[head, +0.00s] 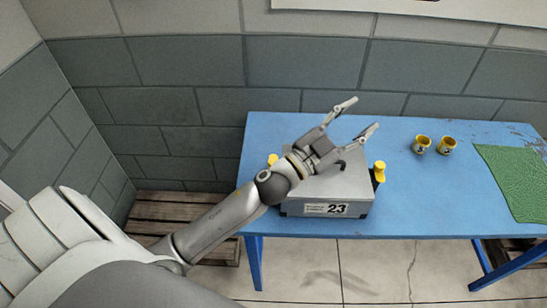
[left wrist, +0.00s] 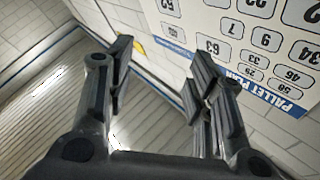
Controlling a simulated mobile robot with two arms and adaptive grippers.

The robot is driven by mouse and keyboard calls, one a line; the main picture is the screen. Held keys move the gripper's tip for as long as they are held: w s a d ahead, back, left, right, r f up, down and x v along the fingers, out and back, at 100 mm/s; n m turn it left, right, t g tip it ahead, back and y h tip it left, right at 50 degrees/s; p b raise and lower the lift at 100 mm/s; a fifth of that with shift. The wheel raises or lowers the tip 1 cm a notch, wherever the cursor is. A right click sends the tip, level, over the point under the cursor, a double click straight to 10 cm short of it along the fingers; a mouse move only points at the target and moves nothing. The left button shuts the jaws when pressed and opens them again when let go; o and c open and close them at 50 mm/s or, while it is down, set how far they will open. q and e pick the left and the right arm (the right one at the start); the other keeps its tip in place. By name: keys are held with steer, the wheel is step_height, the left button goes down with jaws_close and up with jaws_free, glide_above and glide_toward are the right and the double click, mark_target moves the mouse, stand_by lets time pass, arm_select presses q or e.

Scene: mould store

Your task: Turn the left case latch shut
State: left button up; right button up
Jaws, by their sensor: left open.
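The grey metal case (head: 330,195) stands on the blue table (head: 450,205), with a label reading 23 on its front. A yellow latch (head: 272,158) shows at its left end, partly covered by my left wrist, so I cannot tell its turn. Another yellow latch (head: 379,171) stands at the right end. My left gripper (head: 357,117) is open and empty above the case, fingers pointing up and right, away from the left latch. Its spread fingers also show in the left wrist view (left wrist: 160,78). My right gripper is not in view.
A wooden pallet (head: 170,215) lies on the floor at left. A wall poster (left wrist: 240,45) headed PALLET PLAN appears upside down in the left wrist view.

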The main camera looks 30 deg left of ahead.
arm_select(q)
steer(key=s+d+r+m+g+h, duration=0.1)
steer(key=d+r+m+g+h, duration=0.1)
steer(key=d+m+g+h, duration=0.5)
steer(key=m+g+y, duration=0.3)
steer(key=g+y, duration=1)
steer(key=y, duration=0.2)
glide_above(273, 160)
step_height(273, 160, down, 13)
steer(key=shift+m, duration=0.3)
step_height(273, 160, down, 10)
steer(key=p, duration=0.3)
steer(key=shift+s+d, duration=0.1)
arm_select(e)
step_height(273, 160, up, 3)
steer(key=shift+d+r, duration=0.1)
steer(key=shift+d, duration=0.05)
arm_select(q)
steer(key=shift+c, duration=0.2)
